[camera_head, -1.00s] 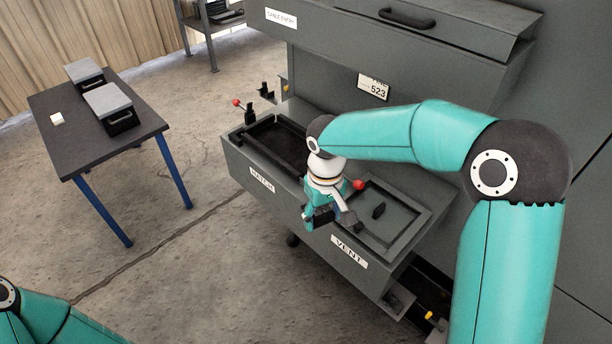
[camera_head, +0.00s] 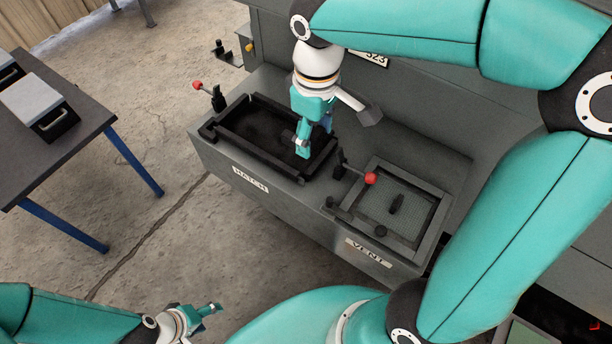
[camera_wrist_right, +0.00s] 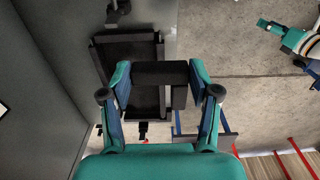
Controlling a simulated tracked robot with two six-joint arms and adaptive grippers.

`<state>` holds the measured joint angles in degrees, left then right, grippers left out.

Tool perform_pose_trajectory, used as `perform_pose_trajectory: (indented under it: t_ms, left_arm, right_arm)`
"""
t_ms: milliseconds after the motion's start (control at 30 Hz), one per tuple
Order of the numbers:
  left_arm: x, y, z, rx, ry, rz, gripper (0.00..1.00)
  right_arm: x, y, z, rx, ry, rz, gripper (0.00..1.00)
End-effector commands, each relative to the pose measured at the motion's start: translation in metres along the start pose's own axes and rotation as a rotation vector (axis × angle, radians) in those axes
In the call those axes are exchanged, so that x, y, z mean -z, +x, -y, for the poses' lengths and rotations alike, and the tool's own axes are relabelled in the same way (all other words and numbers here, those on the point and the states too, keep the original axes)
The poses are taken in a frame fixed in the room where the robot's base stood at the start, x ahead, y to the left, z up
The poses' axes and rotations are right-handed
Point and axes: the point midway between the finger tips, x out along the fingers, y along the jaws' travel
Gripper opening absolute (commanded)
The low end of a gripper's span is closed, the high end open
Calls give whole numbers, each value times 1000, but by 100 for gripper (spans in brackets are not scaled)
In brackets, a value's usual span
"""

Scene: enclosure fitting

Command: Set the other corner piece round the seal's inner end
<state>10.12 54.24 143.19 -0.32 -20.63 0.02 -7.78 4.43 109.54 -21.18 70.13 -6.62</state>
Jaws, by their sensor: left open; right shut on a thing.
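The hatch opening is a dark recess with a raised black frame (camera_head: 232,154), which looks like the seal; it also shows in the right wrist view (camera_wrist_right: 98,58). My right gripper (camera_head: 303,146) is over the right end of this opening. In the right wrist view my right gripper (camera_wrist_right: 160,78) is shut on a black L-shaped corner piece (camera_wrist_right: 160,74), with the hatch frame behind it. I cannot tell whether the piece touches the frame. In the head view the held piece is hard to make out. My left gripper (camera_head: 210,309) is open and empty, low over the floor, away from the cabinet.
Red-knobbed levers stand at the hatch's far left (camera_head: 197,86) and between hatch and vent (camera_head: 370,178). The meshed vent panel (camera_head: 405,207) lies to the right. A dark table (camera_head: 88,118) with grey-topped boxes stands left. The floor between is clear.

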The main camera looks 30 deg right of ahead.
Motion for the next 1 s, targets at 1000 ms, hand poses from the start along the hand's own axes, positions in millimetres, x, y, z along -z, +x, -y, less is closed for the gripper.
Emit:
perform_pose_trajectory:
  t_ms: [1000]
  left_arm:
    - [0,12,4,0,0,0,58]
  right_arm:
    - [1,177,0,1,0,3,38]
